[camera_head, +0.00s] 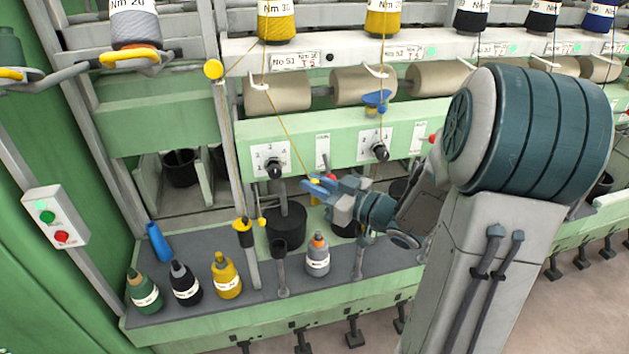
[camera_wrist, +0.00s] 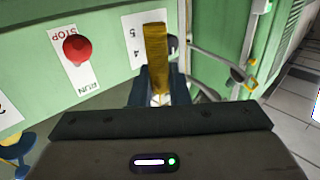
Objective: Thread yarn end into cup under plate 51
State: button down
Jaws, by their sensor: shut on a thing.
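Plate 51 (camera_head: 297,62) is a white label on the rail below the yellow cone marked Nm 30 (camera_head: 277,22). A thin yellow yarn (camera_head: 290,135) runs from that cone down to my gripper (camera_head: 313,185). My gripper's blue fingers are shut on the yarn. In the wrist view, a mustard strand (camera_wrist: 156,55) stands up from between the fingers (camera_wrist: 158,97). Below plate 51, an open black cup (camera_head: 286,228) stands on the grey shelf. My gripper is above and slightly right of it in the picture. The yarn's free tip cannot be made out.
Black knobs (camera_head: 274,170) stick out of the green panel near my gripper. A second black cup (camera_head: 345,225) is partly behind my gripper. A post with a yellow top (camera_head: 247,235) and small bottles (camera_head: 227,275) stand in front. A red button (camera_wrist: 77,50) shows in the wrist view.

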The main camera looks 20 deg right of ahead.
notch_tip(320, 180, down, 10)
jog(key=b, duration=0.8)
jog(key=f+b+x, duration=0.1)
jog(key=b+x, duration=0.1)
jog(key=x, duration=0.8)
jog(key=shift+d+b, duration=0.15)
jog(key=shift+b, duration=0.2)
jog(key=shift+w, duration=0.1)
